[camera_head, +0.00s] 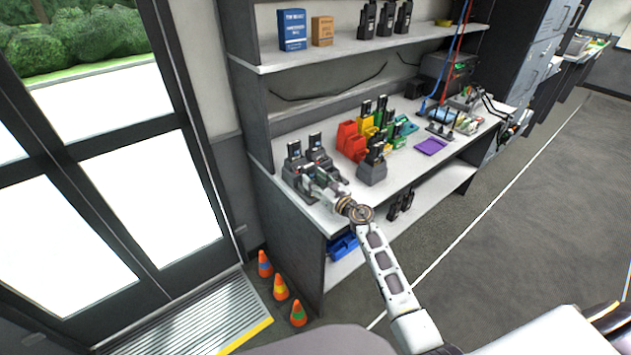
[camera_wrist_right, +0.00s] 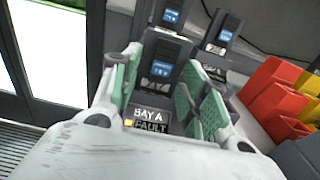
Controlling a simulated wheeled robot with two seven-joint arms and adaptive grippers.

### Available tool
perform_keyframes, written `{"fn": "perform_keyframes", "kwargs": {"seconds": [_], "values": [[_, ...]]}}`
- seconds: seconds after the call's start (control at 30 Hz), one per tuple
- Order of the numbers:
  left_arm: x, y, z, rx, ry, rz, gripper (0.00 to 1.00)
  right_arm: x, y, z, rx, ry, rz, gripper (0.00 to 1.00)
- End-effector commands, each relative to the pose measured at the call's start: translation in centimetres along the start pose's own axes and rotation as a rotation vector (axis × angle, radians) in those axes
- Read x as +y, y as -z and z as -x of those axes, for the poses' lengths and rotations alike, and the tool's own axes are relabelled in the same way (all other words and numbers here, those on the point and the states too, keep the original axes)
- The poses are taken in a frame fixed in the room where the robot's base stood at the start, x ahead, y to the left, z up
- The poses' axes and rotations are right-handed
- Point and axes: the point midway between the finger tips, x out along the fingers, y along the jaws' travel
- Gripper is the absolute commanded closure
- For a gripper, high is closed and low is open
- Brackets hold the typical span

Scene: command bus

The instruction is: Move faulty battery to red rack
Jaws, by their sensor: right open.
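The battery in bay A (camera_wrist_right: 166,62) is dark with a blue screen and stands upright in its charger; in the wrist view it shows between my fingers. Below it a label reads BAY A and FAULT (camera_wrist_right: 150,127), beside a small yellow light. My right gripper (camera_head: 312,178) is open, its green pads on either side of the battery in the wrist view (camera_wrist_right: 160,85); I cannot tell whether they touch it. The red rack (camera_head: 350,143) stands on the bench to the right; its red bins also show in the wrist view (camera_wrist_right: 275,88). My left gripper is not in view.
A second charger with a device (camera_head: 316,150) stands beside bay A. Another grey charger (camera_head: 372,172) sits nearer the bench front. Yellow and green bins adjoin the red rack. A shelf (camera_head: 350,47) overhangs the bench. A purple mat (camera_head: 431,147) lies farther right.

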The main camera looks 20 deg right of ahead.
Motion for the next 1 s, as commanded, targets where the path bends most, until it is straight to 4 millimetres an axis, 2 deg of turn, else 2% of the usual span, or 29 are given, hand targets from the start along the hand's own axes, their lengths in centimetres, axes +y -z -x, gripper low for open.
{"fn": "perform_keyframes", "kwargs": {"seconds": [0.4, 0.77, 1.0], "values": [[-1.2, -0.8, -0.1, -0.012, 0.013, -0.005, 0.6, 0.1, 0.0, 0.0, -0.001, 0.001, -0.001, 0.56], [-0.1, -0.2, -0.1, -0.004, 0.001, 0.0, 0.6, -0.1, 0.2, 3.2, 0.002, 0.0, 0.003, 0.56], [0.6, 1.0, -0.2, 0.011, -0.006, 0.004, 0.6, -0.3, 0.3, 5.4, 0.002, 0.0, 0.001, 0.56]]}}
